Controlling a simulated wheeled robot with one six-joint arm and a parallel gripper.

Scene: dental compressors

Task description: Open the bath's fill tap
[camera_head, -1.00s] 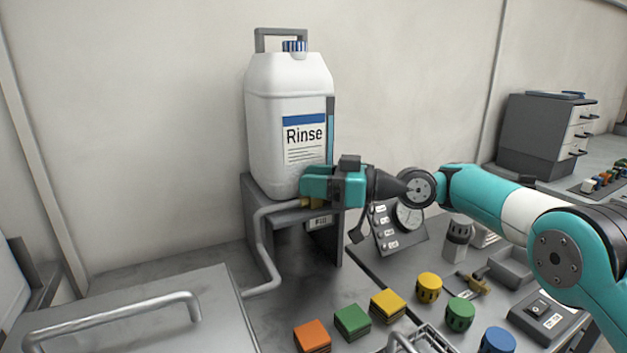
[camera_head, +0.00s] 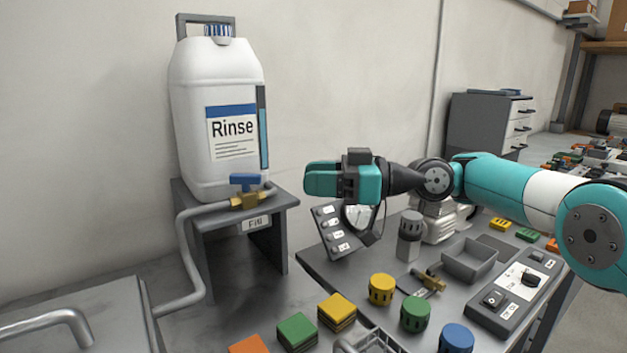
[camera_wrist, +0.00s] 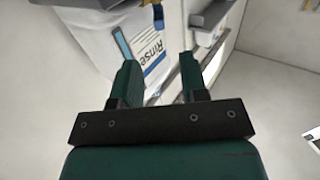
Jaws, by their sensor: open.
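The fill tap (camera_head: 246,184) has a blue handle on a brass body and sits on the grey stand below the Rinse jug, above a "Fill" label (camera_head: 256,224). A grey pipe (camera_head: 188,255) runs from it down to the bath (camera_head: 90,318) at lower left. The white Rinse jug (camera_head: 205,105) stands upright on the stand (camera_head: 287,200). My gripper (camera_head: 310,180) is to the right of the tap, apart from it, pointing left. In the wrist view my gripper (camera_wrist: 160,80) has its fingers apart with nothing between them; the jug (camera_wrist: 98,38) shows beyond.
A gauge panel (camera_head: 330,230) stands behind and below my gripper. Orange, green and yellow blocks and several round caps lie on the bench in front. A grey tray (camera_head: 468,262) and a switch box (camera_head: 515,295) are at right. The air around my gripper is clear.

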